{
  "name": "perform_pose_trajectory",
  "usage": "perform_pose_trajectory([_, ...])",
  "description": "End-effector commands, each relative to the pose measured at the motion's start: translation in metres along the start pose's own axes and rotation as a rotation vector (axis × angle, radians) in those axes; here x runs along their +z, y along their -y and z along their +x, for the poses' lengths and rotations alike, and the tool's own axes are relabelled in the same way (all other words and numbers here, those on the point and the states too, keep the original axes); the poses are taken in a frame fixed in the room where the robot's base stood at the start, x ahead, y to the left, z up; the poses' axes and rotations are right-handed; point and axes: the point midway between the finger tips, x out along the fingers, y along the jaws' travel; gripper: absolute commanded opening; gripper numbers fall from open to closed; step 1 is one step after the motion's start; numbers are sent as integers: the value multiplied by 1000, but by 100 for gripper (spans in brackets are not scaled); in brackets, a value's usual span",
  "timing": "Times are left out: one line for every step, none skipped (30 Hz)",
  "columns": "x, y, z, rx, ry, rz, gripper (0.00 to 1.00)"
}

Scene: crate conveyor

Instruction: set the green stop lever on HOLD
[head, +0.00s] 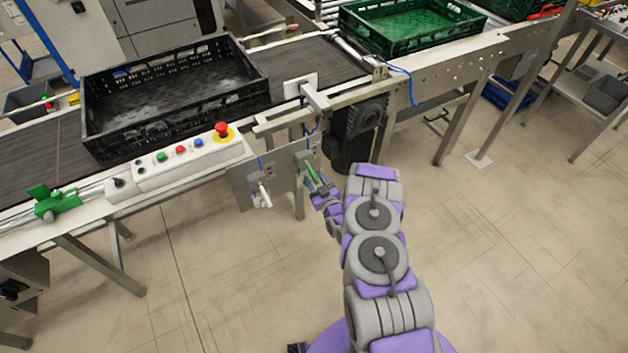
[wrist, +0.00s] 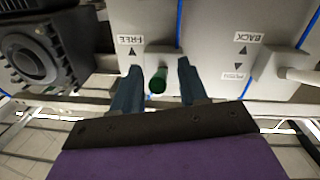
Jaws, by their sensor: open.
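The green stop lever (head: 312,174) sticks out from a grey plate (head: 303,156) on the near side of the conveyor. In the wrist view its dark green end (wrist: 157,81) points toward the camera, between my two blue-grey fingers. My gripper (head: 320,189) is open, with one finger on each side of the lever; a gap shows on both sides. It also shows in the wrist view (wrist: 158,76). A label reading FREE (wrist: 131,40), with an arrow, is on the plate near the lever. No HOLD label is readable.
A white lever (head: 264,194) sits on the plate to the left; labels beside it read BACK (wrist: 247,38) and PUSH (wrist: 232,77). A dark motor (head: 360,125) is close on the right. A black crate (head: 175,125) and a green crate (head: 385,45) stand on the conveyor.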

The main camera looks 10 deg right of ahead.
Motion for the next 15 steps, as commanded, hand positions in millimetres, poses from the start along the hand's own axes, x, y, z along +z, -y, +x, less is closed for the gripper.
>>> perform_pose_trajectory([0,0,4,0,-2,-1,43])
perform_pose_trajectory([0,0,6,0,-2,0,43])
perform_pose_trajectory([0,0,8,0,-2,1,43])
perform_pose_trajectory([0,0,9,0,-2,1,43])
perform_pose_trajectory([-1,0,10,0,-2,2,43])
perform_pose_trajectory([-1,0,11,1,-2,2,43])
perform_pose_trajectory([-1,0,11,1,-2,2,43])
perform_pose_trajectory([-1,0,11,1,-2,2,43])
perform_pose_trajectory([-1,0,11,1,-2,2,43])
perform_pose_trajectory([-1,0,11,1,-2,2,43])
perform_pose_trajectory([-1,0,11,1,-2,2,43])
perform_pose_trajectory([-1,0,11,1,-2,1,43])
perform_pose_trajectory([-1,0,11,2,-2,1,43])
perform_pose_trajectory([-1,0,11,2,-2,1,41])
perform_pose_trajectory([-1,0,11,1,-2,1,37])
